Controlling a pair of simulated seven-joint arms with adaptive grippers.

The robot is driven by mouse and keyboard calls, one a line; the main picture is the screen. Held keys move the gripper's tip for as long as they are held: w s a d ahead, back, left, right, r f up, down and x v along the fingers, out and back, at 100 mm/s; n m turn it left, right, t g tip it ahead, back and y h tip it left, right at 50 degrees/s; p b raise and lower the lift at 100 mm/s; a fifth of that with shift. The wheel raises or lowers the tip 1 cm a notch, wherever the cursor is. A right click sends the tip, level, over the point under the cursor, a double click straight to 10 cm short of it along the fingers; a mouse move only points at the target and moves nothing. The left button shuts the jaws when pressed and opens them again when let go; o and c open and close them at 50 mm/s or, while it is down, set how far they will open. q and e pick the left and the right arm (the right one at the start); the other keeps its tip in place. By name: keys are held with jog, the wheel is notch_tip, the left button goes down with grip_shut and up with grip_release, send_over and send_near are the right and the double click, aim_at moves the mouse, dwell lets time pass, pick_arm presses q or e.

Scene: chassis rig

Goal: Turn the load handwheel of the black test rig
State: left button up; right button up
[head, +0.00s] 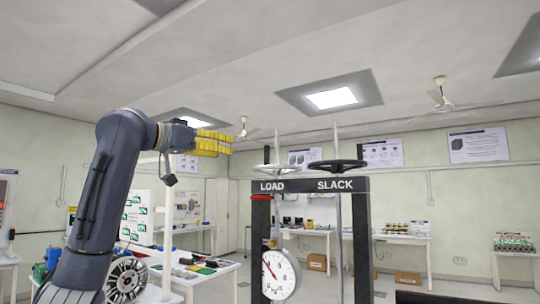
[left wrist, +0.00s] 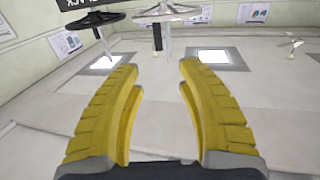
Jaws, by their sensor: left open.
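The black test rig (head: 362,240) stands right of centre in the head view, with LOAD and SLACK lettered on its top beam. The load handwheel (head: 281,170) sits above the LOAD label on an upright rod. It also shows as the lighter wheel (left wrist: 168,16) at the top of the left wrist view. The black slack handwheel (head: 336,166) is to its right. My left gripper (head: 229,143) has yellow fingers pointing right, appears left of and higher than the load handwheel, and is apart from it. In the left wrist view its fingers (left wrist: 155,66) are spread with nothing between them.
A round dial gauge (head: 280,275) with a red needle is on the rig's left side. A bench with parts (head: 205,270) stands at lower left, beneath my left arm. More benches (head: 402,238) line the back wall. The air between gripper and load handwheel looks clear.

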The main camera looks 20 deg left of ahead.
aim_at(267, 165)
pick_arm(q)
jog(key=x, duration=1.7)
jog(key=shift+d+r, duration=0.1)
jog(key=shift+d, duration=0.05)
grip_shut()
